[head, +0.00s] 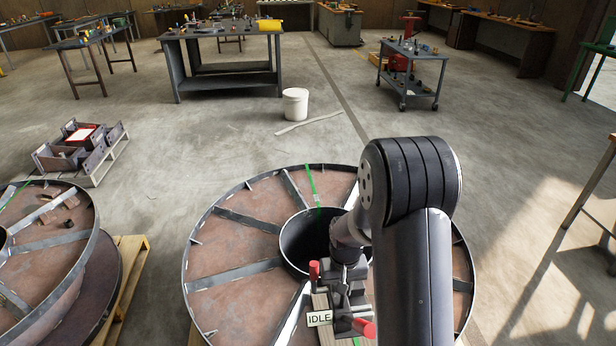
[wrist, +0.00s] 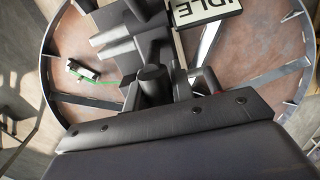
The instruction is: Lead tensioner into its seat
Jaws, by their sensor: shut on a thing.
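The tensioner (head: 357,293) is a dark grey tool with red grips, over the near part of the steel reel (head: 237,281) below its central hub. A white "IDLE" tag (head: 319,318) shows beside it, and the tag also shows upside down in the wrist view (wrist: 205,12). My gripper (head: 347,262) is shut on the tensioner, pointing down beside the dark hub opening (head: 303,240). In the wrist view grey tool parts fill the top centre. My arm hides the right side of the hub. I cannot make out the seat or whether the tensioner touches it.
A green strap (head: 312,184) crosses the reel's far rim; a small fitting (wrist: 83,70) lies on it. A second reel (head: 50,262) stands at left on a pallet (head: 131,262). A white bucket (head: 295,104) and workbenches stand beyond. Floor right of the reel is clear.

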